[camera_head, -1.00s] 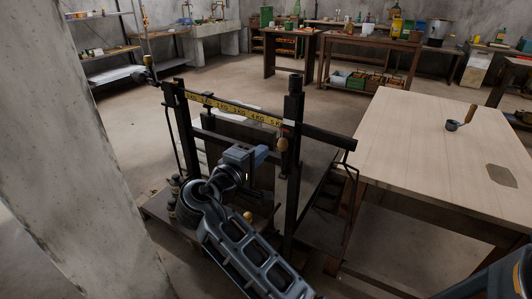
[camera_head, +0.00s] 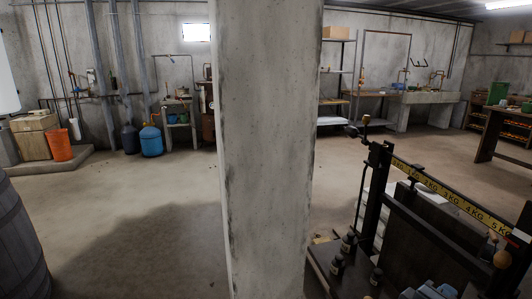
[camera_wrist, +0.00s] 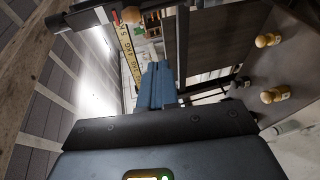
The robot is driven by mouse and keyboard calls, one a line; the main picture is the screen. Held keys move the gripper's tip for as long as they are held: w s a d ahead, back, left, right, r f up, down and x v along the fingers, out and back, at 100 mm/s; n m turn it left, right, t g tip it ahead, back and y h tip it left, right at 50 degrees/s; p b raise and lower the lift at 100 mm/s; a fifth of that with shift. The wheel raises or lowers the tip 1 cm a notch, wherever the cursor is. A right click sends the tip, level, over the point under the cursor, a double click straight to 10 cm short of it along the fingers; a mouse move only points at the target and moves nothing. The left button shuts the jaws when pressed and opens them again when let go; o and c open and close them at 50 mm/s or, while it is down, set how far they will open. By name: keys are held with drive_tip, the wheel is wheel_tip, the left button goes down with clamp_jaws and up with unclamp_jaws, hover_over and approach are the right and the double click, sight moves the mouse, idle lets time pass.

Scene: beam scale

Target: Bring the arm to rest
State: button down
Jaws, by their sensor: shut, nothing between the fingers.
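My gripper (camera_wrist: 157,75) shows in the wrist view as two blue-grey fingers lying together, shut and empty. Beyond the fingertips is the beam scale, with its yellow marked beam (camera_wrist: 130,60) at upper left of them. I cannot tell the exact gap between fingers and scale. In the head view the black-framed scale with its yellow beam (camera_head: 440,190) stands at lower right, cut off by the frame edge. Only a small blue-grey part of my arm end (camera_head: 436,290) shows there, low in front of the scale; the rest of the arm is out of frame.
A concrete pillar (camera_head: 268,150) stands mid-view, left of the scale. Several small dark weights (camera_head: 345,244) stand on the scale's base. Wooden-knobbed pieces (camera_wrist: 268,40) show at right in the wrist view. A barrel (camera_head: 20,240) is at far left. Floor between barrel and pillar is clear.

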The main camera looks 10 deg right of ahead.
drive_tip(key=s+a+f+n+t+y, duration=0.3)
drive_tip(key=s+a+f+t+y, duration=0.3)
drive_tip(key=s+a+f+y, duration=0.6)
drive_tip(key=s+a+r+m+t+y, duration=0.1)
drive_tip(key=s+a+r+m, duration=0.2)
drive_tip(key=s+r, duration=0.4)
drive_tip(key=s+a+r+m+t+y, duration=0.2)
drive_tip(key=s+r, duration=0.4)
drive_tip(key=s, duration=0.4)
drive_tip(key=shift+s+a+r+m+t, duration=0.3)
drive_tip(key=shift+a+m, duration=0.6)
drive_tip(key=shift+a, duration=0.45)
